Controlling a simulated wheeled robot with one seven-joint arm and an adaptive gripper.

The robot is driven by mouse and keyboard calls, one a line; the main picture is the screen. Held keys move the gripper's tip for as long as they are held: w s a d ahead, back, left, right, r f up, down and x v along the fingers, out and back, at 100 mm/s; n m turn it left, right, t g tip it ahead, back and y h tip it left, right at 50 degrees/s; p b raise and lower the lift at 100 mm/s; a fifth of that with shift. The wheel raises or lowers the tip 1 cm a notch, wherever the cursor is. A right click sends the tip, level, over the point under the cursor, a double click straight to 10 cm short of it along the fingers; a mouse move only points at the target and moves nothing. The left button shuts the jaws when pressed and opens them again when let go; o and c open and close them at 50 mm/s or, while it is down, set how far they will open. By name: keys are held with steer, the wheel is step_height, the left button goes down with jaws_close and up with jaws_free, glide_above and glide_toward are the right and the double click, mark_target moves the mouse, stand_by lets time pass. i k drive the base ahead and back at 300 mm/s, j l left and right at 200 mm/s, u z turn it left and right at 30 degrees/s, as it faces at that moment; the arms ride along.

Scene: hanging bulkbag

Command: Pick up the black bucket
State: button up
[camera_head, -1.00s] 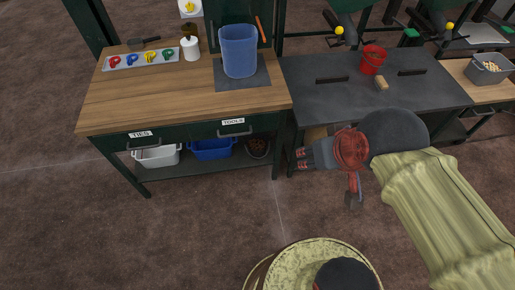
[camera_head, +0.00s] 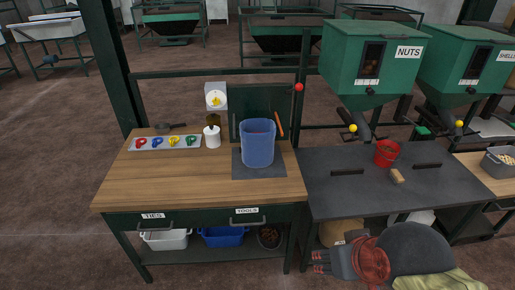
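A dark, round bucket-like container (camera_head: 269,237) with brown contents stands on the lower shelf under the wooden bench, to the right of the blue bin. It is the only thing resembling a black bucket, and the bench's shadow makes its colour hard to judge. My gripper (camera_head: 319,262) is at the lower middle right, to the right of and a little below that container in the picture, past the bench leg. Its two fingertips show apart, with nothing seen between them. It is not touching the container.
A blue bin (camera_head: 222,236) and a white bin (camera_head: 165,240) share the shelf. A blue bucket (camera_head: 258,150) stands on the wooden bench (camera_head: 200,190). A red bucket (camera_head: 386,153) stands on the dark table (camera_head: 400,195). Brown floor in front of the bench is clear.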

mark_target(269, 234)
steer(key=i+j, duration=0.15)
steer(key=j, duration=0.2)
steer(key=i+j, duration=0.15)
steer(key=j, duration=0.25)
steer(key=i+j, duration=0.15)
steer(key=j, duration=0.2)
steer(key=z, duration=0.05)
